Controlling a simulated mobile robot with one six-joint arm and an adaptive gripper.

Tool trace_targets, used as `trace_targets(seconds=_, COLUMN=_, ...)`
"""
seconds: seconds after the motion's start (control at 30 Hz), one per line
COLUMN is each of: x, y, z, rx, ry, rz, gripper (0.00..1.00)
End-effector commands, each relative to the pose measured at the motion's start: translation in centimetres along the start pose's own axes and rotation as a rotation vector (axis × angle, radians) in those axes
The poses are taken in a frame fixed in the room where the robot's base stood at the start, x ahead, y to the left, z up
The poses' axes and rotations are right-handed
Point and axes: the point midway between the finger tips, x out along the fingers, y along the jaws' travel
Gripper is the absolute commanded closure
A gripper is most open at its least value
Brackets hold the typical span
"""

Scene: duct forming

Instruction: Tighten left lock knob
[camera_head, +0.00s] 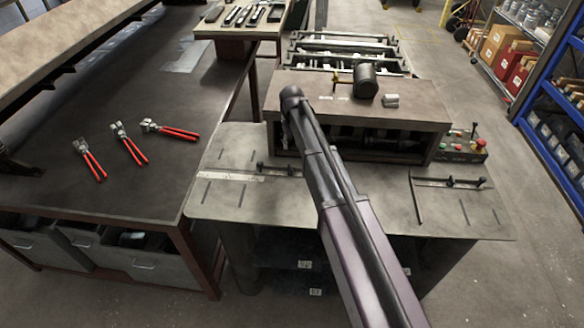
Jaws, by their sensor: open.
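The machine's left guide (232,176) is a pale ruled strip lying across the left side of the grey metal table (225,205). Small dark knobs, one (260,167) near the strip's right end and another (291,170) just right of it, stand there; I cannot tell which is the left lock knob or how tight it is. My arm rises from the bottom edge to a joint right of and above these knobs. My gripper is not visible; the arm beyond that joint is largely hidden.
A right guide (445,182) with dark knobs lies on the table's right side. The brown-topped machine housing (420,105) stands behind, with a control box (460,150) at its right. Red-handled pliers (130,148) lie on the left workbench (75,190).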

Motion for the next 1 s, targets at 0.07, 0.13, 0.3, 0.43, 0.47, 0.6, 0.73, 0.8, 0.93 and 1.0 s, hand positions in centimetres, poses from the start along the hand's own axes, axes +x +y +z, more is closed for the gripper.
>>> trace_targets(seconds=0.07, x=0.1, y=0.0, z=0.0, rx=0.0, ry=0.0, rz=-0.001, gripper=0.5)
trace_targets(seconds=0.13, x=0.1, y=0.0, z=0.0, rx=0.0, ry=0.0, rz=0.0, gripper=0.5)
trace_targets(seconds=0.3, x=0.1, y=0.1, z=0.0, rx=0.0, ry=0.001, rz=0.001, gripper=0.5)
trace_targets(seconds=0.43, x=0.3, y=0.1, z=0.0, rx=0.0, ry=0.002, rz=0.002, gripper=0.5)
trace_targets(seconds=0.47, x=0.4, y=0.1, z=0.0, rx=0.0, ry=0.002, rz=0.002, gripper=0.5)
trace_targets(seconds=0.6, x=1.1, y=0.1, z=0.0, rx=0.0, ry=0.002, rz=0.002, gripper=0.5)
trace_targets(seconds=0.73, x=1.9, y=0.1, z=0.0, rx=0.0, ry=0.002, rz=0.002, gripper=0.5)
trace_targets(seconds=0.8, x=2.5, y=0.1, z=0.0, rx=0.0, ry=0.002, rz=0.002, gripper=0.5)
trace_targets(seconds=0.93, x=3.5, y=0.1, z=0.0, rx=0.0, ry=0.002, rz=0.002, gripper=0.5)
trace_targets(seconds=1.0, x=4.0, y=0.1, z=0.0, rx=0.0, ry=0.002, rz=0.002, gripper=0.5)
